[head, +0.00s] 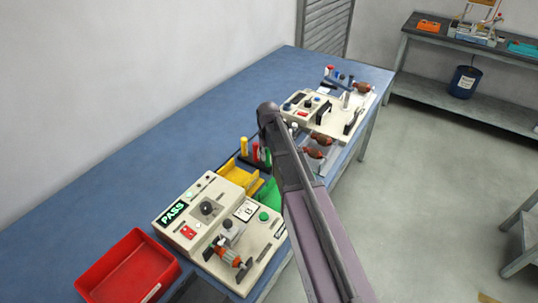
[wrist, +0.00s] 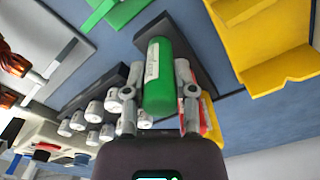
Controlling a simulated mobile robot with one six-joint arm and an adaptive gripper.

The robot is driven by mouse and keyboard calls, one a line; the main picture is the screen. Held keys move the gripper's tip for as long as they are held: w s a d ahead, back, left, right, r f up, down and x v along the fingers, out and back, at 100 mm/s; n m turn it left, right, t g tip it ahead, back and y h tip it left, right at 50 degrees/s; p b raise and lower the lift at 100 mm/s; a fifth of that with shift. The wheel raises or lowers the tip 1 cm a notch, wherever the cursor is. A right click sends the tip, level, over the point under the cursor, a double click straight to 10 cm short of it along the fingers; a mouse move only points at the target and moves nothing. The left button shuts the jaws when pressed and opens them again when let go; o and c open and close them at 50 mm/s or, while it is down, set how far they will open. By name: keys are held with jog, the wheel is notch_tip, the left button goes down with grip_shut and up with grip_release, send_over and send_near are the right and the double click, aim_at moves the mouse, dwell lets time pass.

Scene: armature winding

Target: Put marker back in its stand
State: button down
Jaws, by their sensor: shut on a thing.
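The green marker (wrist: 159,78) is between the two fingers of my gripper (wrist: 160,85) in the wrist view, with a white label on its side. My gripper is shut on it. The dark marker stand (wrist: 188,40) lies just behind the marker; whether the marker's end sits in it cannot be told. In the head view the stand (head: 247,160) holds a yellow marker (head: 244,146) and a red marker (head: 256,152), with the green marker (head: 267,157) at its right end. My arm hides my gripper there.
A yellow bin (head: 238,174) and a green bin (head: 268,192) stand in front of the stand. A tester showing PASS (head: 205,211) and a red tray (head: 127,270) are nearer. A winding machine (head: 305,108) stands farther back. Several white spools (wrist: 95,118) are close by. The blue bench's left side is clear.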

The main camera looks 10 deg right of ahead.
dwell(0.3)
jog(key=shift+c, duration=1.8)
grip_release()
jog(key=shift+r+p, duration=3.65)
jog(key=s+m, duration=0.2)
jog(key=s, duration=1.8)
jog(key=shift+d, duration=0.2)
jog(key=shift+s, duration=0.1)
